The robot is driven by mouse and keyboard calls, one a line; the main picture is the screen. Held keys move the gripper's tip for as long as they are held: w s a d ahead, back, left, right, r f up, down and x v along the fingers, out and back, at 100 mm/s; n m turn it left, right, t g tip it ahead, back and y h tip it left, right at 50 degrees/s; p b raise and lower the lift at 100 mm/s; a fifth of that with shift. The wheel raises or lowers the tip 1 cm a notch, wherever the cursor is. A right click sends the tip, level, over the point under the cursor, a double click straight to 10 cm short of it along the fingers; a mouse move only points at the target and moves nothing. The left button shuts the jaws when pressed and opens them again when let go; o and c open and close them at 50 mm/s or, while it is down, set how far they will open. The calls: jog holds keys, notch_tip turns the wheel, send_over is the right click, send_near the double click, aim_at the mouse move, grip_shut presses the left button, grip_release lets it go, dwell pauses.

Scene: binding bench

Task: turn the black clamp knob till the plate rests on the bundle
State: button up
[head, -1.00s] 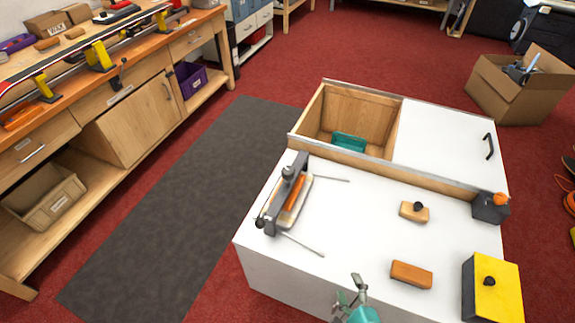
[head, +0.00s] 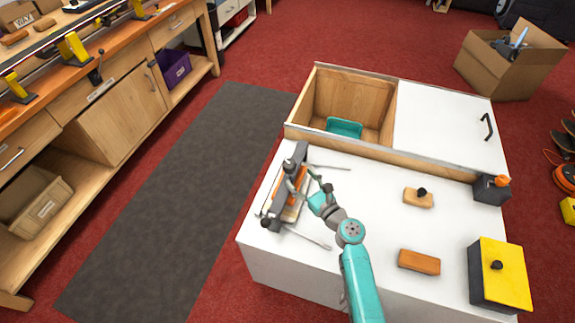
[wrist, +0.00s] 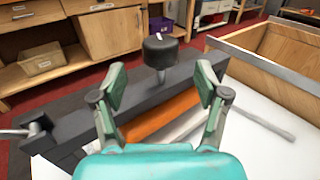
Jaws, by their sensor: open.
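The black clamp knob (wrist: 160,50) stands upright on a short metal screw above the dark grey clamp beam (wrist: 75,125) in the wrist view. In the head view the knob (head: 289,163) is small, at the clamp on the left of the white worktop. My gripper (wrist: 162,82) is open and empty. Its two fingers stand either side of the knob's line, with the knob beyond the tips. An orange piece (wrist: 160,120) lies under the beam over a pale layer; I cannot tell which is plate or bundle, or any gap between them. My gripper (head: 297,184) partly covers the clamp in the head view.
An open wooden bin (head: 345,95) with a teal item lies behind the clamp. A thin metal rod (head: 305,239) sticks out from the clamp. A small wooden block (head: 418,198), an orange-brown block (head: 419,262) and a yellow-topped box (head: 500,268) stand to the right.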

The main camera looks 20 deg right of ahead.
aim_at(294, 171)
jog(key=x, duration=0.6)
jog(key=shift+w+a, duration=0.1)
jog(key=shift+w, duration=0.3)
jog(key=shift+c, duration=0.2)
jog(key=c, duration=1.1)
